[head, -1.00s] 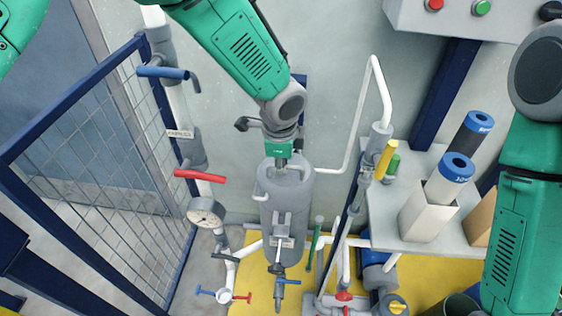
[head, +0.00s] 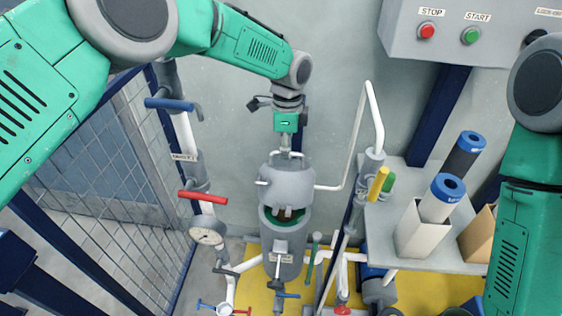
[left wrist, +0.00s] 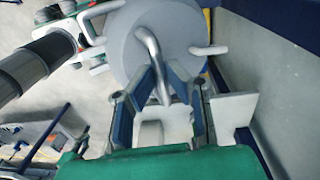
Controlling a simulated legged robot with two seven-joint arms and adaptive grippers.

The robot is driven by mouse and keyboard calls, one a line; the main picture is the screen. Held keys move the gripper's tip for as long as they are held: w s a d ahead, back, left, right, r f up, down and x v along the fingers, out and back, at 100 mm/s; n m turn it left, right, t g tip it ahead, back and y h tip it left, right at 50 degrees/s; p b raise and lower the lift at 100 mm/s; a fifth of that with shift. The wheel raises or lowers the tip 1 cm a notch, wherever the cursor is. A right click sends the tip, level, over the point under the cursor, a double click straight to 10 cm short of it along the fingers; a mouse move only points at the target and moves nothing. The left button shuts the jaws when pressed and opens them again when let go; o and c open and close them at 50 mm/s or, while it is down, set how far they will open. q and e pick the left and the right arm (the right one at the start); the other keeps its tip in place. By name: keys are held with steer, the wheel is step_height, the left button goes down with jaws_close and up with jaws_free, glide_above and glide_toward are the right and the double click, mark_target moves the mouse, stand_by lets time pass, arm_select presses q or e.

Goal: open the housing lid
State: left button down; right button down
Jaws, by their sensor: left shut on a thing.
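The grey housing lid (head: 287,187) hangs above the grey cylindrical housing (head: 284,262), apart from it at the front. The dark opening with a green rim (head: 268,213) shows beneath the lid. My left gripper (head: 290,152) is above the lid and shut on its top handle. In the left wrist view the curved metal handle (left wrist: 153,60) sits between the fingers (left wrist: 152,92), with the round lid top (left wrist: 175,35) behind it. My right arm stands at the right edge of the head view; its gripper is out of frame.
A white pipe (head: 361,125) rises right of the lid. Red (head: 203,198) and blue (head: 172,104) valve handles and a gauge (head: 207,232) stand left. A shelf (head: 390,222) with filter cartridges is right. A control box (head: 450,60) with STOP and START buttons hangs above.

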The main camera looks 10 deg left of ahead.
mark_target(290, 161)
arm_select(q)
steer(key=shift+w+d+r+b, duration=0.15)
steer(key=shift+w+b, duration=0.1)
steer(key=shift+w, duration=0.3)
steer(key=shift+w+d+b, duration=0.2)
steer(key=shift+w+b, duration=0.05)
steer(key=shift+w, duration=0.25)
steer(key=shift+w+d+r+b, duration=0.15)
steer(key=shift+w+b, duration=0.1)
steer(key=shift+w, duration=0.3)
